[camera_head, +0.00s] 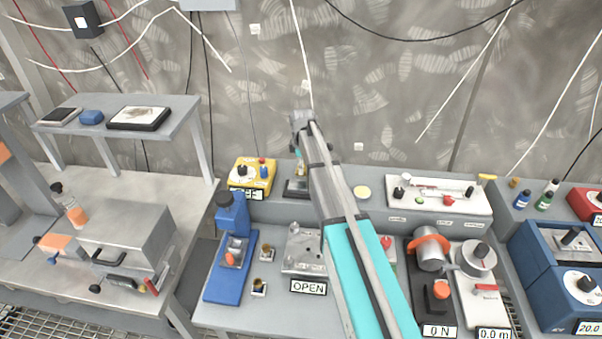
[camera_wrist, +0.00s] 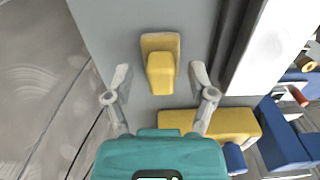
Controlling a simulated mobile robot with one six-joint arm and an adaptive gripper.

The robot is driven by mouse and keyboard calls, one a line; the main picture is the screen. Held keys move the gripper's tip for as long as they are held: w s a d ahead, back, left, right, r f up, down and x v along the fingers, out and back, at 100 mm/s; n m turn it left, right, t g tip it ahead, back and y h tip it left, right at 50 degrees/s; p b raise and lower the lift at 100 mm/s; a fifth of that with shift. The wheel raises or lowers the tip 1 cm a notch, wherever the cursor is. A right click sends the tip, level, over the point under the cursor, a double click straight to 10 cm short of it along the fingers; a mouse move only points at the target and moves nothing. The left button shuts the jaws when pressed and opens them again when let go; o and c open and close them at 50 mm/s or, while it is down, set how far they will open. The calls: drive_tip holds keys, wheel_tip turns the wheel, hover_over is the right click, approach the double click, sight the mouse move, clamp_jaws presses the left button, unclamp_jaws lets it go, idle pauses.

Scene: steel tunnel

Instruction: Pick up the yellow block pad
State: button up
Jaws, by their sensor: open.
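The yellow block pad (camera_wrist: 160,68) shows in the wrist view. It has a flat base with a raised narrower block on it and stands on a grey surface. My gripper (camera_wrist: 160,76) is open, with one finger on the left and one on the right of the pad. Both fingers look apart from it, and nothing is held. In the head view my gripper (camera_head: 300,121) is seen from behind, over the back shelf in front of the wall. I cannot make out the pad clearly there, as my arm covers part of that area.
A yellow box with knobs (camera_head: 252,174) stands left of my arm; it also shows below the pad in the wrist view (camera_wrist: 222,122). A blue device (camera_head: 232,250), an OPEN sign (camera_head: 308,286) and several instruments crowd the bench. The wall is close behind.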

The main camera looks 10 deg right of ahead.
idle(0.5)
clamp_jaws()
